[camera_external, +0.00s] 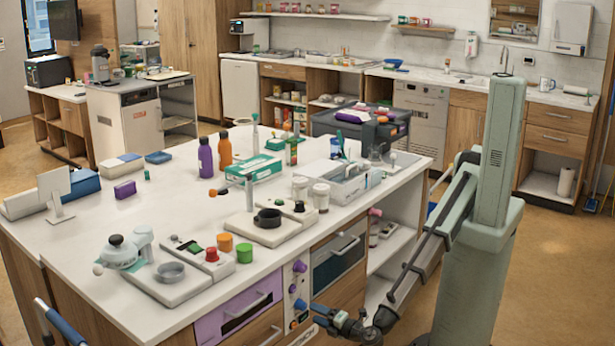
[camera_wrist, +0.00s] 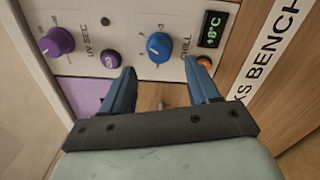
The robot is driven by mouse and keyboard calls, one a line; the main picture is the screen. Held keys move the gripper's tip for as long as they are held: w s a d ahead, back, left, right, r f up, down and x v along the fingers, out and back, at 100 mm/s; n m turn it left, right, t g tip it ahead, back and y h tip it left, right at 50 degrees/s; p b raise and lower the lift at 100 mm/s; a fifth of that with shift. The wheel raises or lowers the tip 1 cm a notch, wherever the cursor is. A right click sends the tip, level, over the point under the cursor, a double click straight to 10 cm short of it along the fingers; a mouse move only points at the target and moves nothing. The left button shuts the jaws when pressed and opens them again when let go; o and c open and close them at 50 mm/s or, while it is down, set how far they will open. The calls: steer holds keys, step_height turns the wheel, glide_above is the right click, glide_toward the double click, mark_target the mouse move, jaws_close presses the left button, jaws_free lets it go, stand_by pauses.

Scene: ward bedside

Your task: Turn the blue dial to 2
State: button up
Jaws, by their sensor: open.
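The blue dial (camera_wrist: 158,47) sits on a pale panel in the wrist view, beside the label CHILL. Small scale marks surround it, but their numbers and the dial's setting are too small to read. A small lit display (camera_wrist: 212,28) near it seems to read +8°C. My gripper (camera_wrist: 160,66) is open and empty, its two blue fingers pointing at the panel on either side of the dial's near edge. They look short of the dial; contact cannot be told. In the external view my gripper (camera_external: 319,314) is low at the counter's front, close to the blue dial (camera_external: 300,304).
A purple dial (camera_wrist: 57,41), a purple button (camera_wrist: 110,59) and an orange button (camera_wrist: 204,64) share the panel. A lilac drawer (camera_external: 238,308) is left of the panel, and an oven-like door (camera_external: 338,262) is right. The counter (camera_external: 150,215) above holds bottles and instruments.

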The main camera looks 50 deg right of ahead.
steer(key=s, duration=0.8)
steer(key=shift+s, duration=0.2)
stand_by(0.3)
